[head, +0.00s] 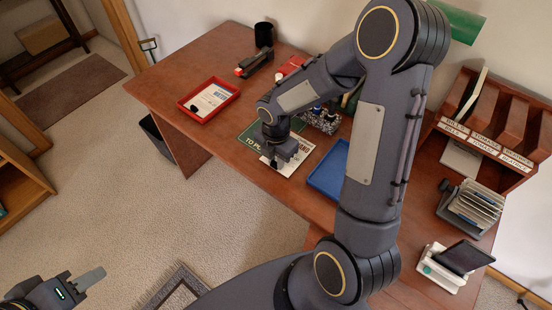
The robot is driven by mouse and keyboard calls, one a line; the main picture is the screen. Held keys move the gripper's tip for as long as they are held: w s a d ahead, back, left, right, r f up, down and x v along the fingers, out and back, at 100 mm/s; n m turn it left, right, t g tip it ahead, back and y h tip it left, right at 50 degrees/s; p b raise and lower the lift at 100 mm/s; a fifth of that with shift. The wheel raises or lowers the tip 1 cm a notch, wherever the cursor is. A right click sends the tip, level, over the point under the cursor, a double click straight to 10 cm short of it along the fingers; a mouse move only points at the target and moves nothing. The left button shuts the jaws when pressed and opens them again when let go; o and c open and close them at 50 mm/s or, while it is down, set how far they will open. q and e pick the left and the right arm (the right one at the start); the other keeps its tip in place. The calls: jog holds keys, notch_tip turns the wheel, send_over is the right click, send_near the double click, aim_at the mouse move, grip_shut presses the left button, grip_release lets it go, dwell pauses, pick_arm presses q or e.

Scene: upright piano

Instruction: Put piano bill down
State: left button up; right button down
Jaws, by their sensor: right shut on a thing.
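My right gripper (279,157) is low over the desk, its fingers pointing down. It is shut on a pale sheet, the piano bill (288,168), which lies at or just above a green mat (250,135) with white lettering. The gripper and wrist hide part of the sheet and mat. The print on the bill is too small to read, and I cannot tell whether it touches the mat. My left gripper (92,277) is at the bottom left, over the carpet and away from the desk. Whether its jaws are open is unclear.
A red tray (181,103) with a paper stands left of the mat, with a stapler (254,63) and black cup (263,36) behind. A blue tray (325,183) is to the right, partly behind my arm. A wooden sorter (490,135), card holder (470,207) and tablet stand (440,272) occupy the right end.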

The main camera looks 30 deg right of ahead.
jog(key=shift+f, duration=0.2)
jog(key=c, duration=1.3)
grip_release()
